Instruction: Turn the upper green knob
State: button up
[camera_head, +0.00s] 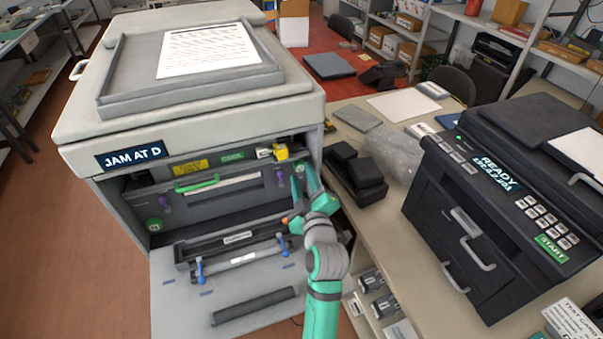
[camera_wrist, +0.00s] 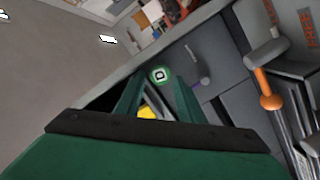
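A round green knob marked D (camera_wrist: 160,75) shows in the wrist view on the grey inner panel, ahead of and between my fingertips. I cannot tell whether they touch it. My gripper (camera_head: 304,180) reaches into the right side of the open printer (camera_head: 110,150). In the wrist view my gripper (camera_wrist: 158,84) has its two green fingers apart, with no object clearly held. Another round green knob (camera_head: 154,225) sits at the lower left of the printer's opening in the head view.
The printer's front door (camera_head: 180,310) is folded down, with blue levers (camera_head: 200,270) above it. An orange lever (camera_wrist: 268,100) and a purple lever (camera_wrist: 204,82) lie near my fingers. A green handle (camera_head: 197,183) crosses the inner panel. A black machine (camera_head: 480,190) stands on the right table.

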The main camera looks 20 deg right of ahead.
jog(key=s+a, duration=0.1)
jog(key=s, duration=0.7)
jog(key=shift+s+r, duration=0.2)
jog(key=shift+s, duration=0.2)
jog(key=w+n, duration=0.1)
jog(key=w, duration=0.2)
jog(key=w+d+n, duration=0.1)
jog(key=w, duration=0.3)
jog(key=w+n, duration=0.1)
jog(key=w, duration=0.2)
jog(key=shift+w+d+f+t, duration=0.2)
jog(key=shift+f+t, duration=0.1)
jog(key=shift+f, duration=0.1)
jog(key=c, duration=0.8)
